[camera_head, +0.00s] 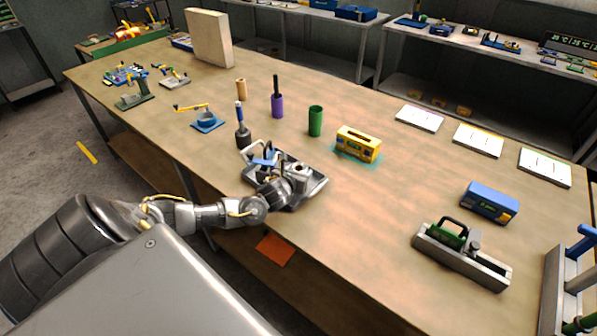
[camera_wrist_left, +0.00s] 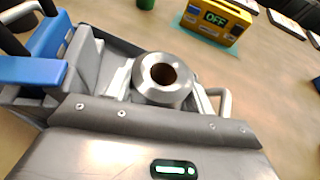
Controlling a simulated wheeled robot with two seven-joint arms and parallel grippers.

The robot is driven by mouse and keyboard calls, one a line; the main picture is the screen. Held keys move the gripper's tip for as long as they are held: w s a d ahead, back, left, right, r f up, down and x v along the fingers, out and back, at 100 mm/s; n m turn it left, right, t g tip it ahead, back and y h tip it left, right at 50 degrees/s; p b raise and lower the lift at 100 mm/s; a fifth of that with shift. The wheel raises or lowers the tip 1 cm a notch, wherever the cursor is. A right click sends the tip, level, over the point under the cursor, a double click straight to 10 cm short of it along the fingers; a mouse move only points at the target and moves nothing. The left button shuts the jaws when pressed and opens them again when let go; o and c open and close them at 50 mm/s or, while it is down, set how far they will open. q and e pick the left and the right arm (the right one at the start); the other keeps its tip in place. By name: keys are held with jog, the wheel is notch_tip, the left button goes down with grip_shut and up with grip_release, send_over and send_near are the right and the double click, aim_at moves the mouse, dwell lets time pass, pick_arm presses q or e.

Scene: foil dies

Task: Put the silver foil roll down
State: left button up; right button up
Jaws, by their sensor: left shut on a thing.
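The silver foil roll (camera_wrist_left: 150,92) is a shiny upright ring with a brown core hole, just in front of my left gripper in the left wrist view. It shows small in the head view (camera_head: 300,170). My left gripper (camera_head: 292,180) is shut on the silver foil roll, low over a grey metal tray-like device (camera_head: 318,190) with a blue lever (camera_wrist_left: 30,70). The fingertips are partly hidden, and I cannot tell whether the roll touches the device. My right gripper is not in view.
A yellow box (camera_head: 358,143) on a teal mat, a green cylinder (camera_head: 315,121), a purple cylinder (camera_head: 277,106) and a dark-based tool (camera_head: 242,138) stand behind the device. The table middle right is clear.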

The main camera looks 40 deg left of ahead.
pick_arm(q)
jog(key=o, duration=1.1)
jog(key=shift+f, duration=0.1)
jog(key=shift+s+r, duration=0.1)
jog(key=shift+r, duration=0.1)
jog(key=b+v, duration=0.1)
jog(key=v, duration=1)
jog(key=shift+s+d+r+b, duration=0.1)
jog(key=shift+s+r+b, duration=0.15)
jog(key=shift+s+b, duration=0.15)
